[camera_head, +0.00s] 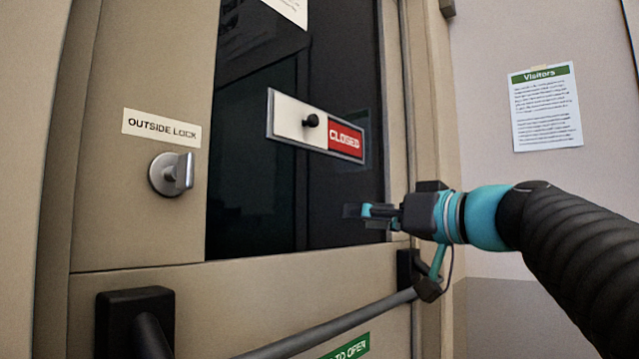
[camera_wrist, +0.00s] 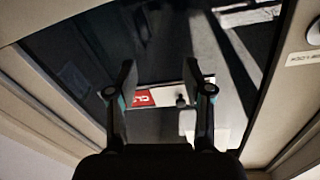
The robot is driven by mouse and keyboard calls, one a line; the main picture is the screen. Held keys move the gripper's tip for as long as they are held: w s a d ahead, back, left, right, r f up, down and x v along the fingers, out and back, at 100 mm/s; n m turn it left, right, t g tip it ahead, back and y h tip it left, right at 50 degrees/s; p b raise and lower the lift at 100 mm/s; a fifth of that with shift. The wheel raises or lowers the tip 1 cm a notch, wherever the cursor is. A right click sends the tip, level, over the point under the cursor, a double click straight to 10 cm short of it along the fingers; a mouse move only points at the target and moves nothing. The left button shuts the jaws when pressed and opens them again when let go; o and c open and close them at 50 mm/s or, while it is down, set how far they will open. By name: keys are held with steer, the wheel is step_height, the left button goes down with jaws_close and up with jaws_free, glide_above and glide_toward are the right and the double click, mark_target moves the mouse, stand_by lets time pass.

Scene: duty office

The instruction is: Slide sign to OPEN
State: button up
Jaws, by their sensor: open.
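The sliding sign (camera_head: 285,116) is mounted on the dark glass of the door. Its red part on the right reads CLOSED, and a light panel with a black knob (camera_head: 311,121) covers the left part. My gripper (camera_head: 366,211) is below and to the right of the sign, apart from it. In the wrist view, my gripper (camera_wrist: 160,90) is open with nothing between its fingers. The red CLOSED part (camera_wrist: 143,97) and the black knob (camera_wrist: 181,100) show between the fingers, beyond them. The light panel (camera_wrist: 214,121) is partly hidden by one finger.
A door handle bar (camera_head: 335,325) crosses the door below my gripper. A lock knob (camera_head: 171,174) sits under an OUTSIDE LOCK label (camera_head: 161,127) at left. A Visitors notice (camera_head: 545,107) hangs on the right wall.

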mark_target(316, 122)
step_height(316, 122, up, 12)
steer(key=d+n+y, duration=0.2)
steer(key=n+y, duration=0.2)
steer(key=y, duration=0.1)
steer(key=shift+t, duration=0.5)
steer(key=p+x, duration=0.4)
steer(key=x, duration=0.9)
steer(key=shift+w+a+p, duration=0.1)
steer(key=shift+a+p, duration=0.1)
steer(key=shift+p, duration=0.15)
jaws_close()
